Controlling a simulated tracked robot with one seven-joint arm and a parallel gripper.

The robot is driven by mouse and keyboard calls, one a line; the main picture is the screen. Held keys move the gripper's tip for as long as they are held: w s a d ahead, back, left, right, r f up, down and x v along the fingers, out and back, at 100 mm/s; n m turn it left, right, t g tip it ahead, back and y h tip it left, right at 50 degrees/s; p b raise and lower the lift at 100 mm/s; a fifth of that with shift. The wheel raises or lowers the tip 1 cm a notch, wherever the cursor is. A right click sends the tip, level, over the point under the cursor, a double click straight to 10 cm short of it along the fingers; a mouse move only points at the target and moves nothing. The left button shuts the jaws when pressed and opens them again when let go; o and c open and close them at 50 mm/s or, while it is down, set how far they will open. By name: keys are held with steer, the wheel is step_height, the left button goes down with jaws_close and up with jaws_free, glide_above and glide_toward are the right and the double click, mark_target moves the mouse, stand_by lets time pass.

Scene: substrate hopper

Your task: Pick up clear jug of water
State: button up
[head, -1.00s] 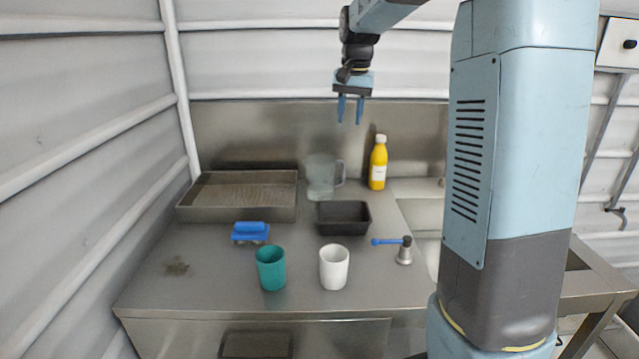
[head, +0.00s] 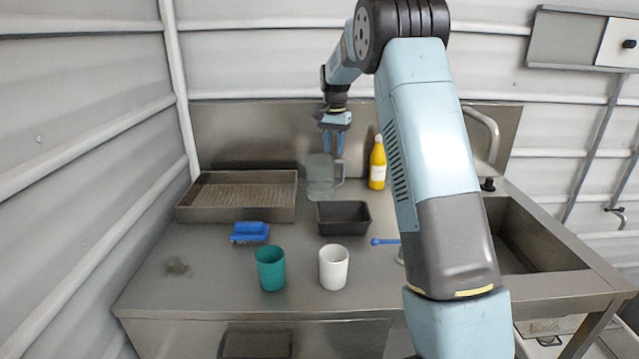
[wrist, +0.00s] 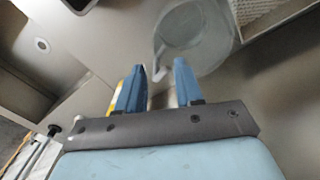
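The clear jug (head: 320,178) stands upright at the back of the steel counter, between the metal tray and the yellow bottle, with its handle on its right side. It is see-through, and I cannot tell its water level. My gripper (head: 333,150) is open and empty, pointing down above the jug, close to its top right in the head view. In the wrist view the two blue fingers (wrist: 158,75) are spread apart, and the jug (wrist: 195,35) with its handle lies just beyond them, not between them.
A yellow bottle (head: 377,165) stands right of the jug. A shallow metal tray (head: 236,214) is at left, a black bin (head: 343,219) in front. A blue brush (head: 250,231), teal cup (head: 270,268) and white cup (head: 333,267) stand nearer. A sink (head: 530,240) is at right.

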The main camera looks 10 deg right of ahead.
mark_target(334, 173)
steer(key=shift+f, duration=4.65)
steer(key=shift+d, duration=0.1)
steer(key=shift+c, duration=0.4)
jaws_close()
